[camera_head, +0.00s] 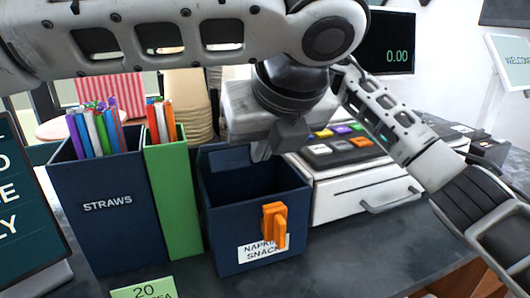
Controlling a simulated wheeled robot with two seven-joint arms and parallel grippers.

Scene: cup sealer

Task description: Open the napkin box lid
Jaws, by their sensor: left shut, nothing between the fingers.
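The napkin box (232,226) is a dark blue box with a white label on its front, partly hidden by an orange handle (273,226). Its top looks open, with a dark interior showing. A blue panel (228,158) stands at its back edge; I cannot tell for sure whether it is the lid. My left gripper (264,152) points down at the box's back right rim, shut and empty, apart from the orange handle. I cannot tell whether it touches the rim. My right arm crosses the right side; its gripper does not show.
A blue straws box (107,206) and a green box (174,199) with colored sticks stand close on the left. A cash register (345,190) with colored keys stands on the right. A small green sign (143,289) is in front. The dark counter (345,262) is clear at front right.

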